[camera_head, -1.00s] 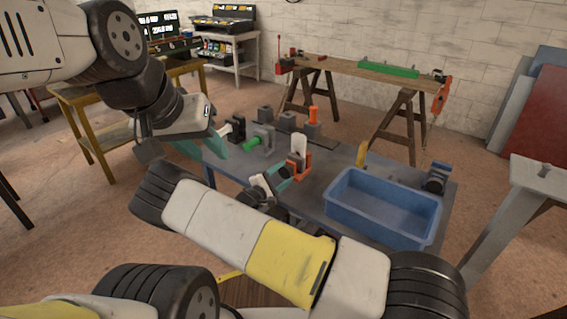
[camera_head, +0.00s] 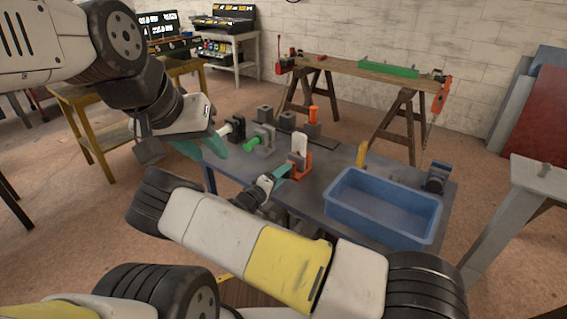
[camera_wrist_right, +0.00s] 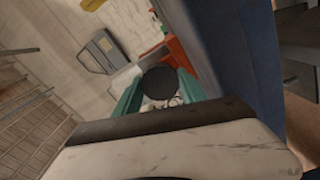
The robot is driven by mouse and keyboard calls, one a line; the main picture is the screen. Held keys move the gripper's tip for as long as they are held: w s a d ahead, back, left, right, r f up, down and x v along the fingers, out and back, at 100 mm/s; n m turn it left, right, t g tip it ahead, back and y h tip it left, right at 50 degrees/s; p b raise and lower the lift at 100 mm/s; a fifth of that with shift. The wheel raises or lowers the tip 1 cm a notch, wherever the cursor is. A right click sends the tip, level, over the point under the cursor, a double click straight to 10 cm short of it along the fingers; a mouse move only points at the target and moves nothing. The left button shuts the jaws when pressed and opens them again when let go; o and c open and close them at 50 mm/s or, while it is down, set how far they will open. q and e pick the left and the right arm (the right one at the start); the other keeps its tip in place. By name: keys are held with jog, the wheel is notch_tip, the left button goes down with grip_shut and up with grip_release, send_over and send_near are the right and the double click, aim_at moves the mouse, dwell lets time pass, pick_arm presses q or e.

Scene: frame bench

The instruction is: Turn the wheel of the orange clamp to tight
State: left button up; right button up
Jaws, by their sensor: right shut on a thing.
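The orange clamp (camera_head: 304,166) stands on the grey-blue bench, with a pale upright piece (camera_head: 299,144) at it. My right gripper (camera_head: 284,172) reaches it from the front left, its teal fingertips at the clamp's near side. In the right wrist view the dark round wheel (camera_wrist_right: 160,82) sits between my two teal fingers (camera_wrist_right: 160,92), which are shut on it. Part of the orange body (camera_wrist_right: 181,54) shows behind. The wheel's marks and how tight it is cannot be made out. My left gripper (camera_head: 203,146) hangs at the bench's left end, apart from the clamp; its opening is unclear.
A blue bin (camera_head: 383,227) stands right of the clamp. A green-handled fixture (camera_head: 262,138) and a grey one with an orange top (camera_head: 313,122) stand behind. A yellow upright piece (camera_head: 361,155) and a dark device (camera_head: 437,178) are at the right. My right forearm crosses the foreground.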

jog(key=shift+f+m, duration=0.1)
jog(key=shift+m, duration=0.7)
jog(key=o, duration=1.4)
jog(key=shift+c, duration=0.2)
jog(key=shift+s+a, duration=0.1)
jog(key=shift+a, duration=0.05)
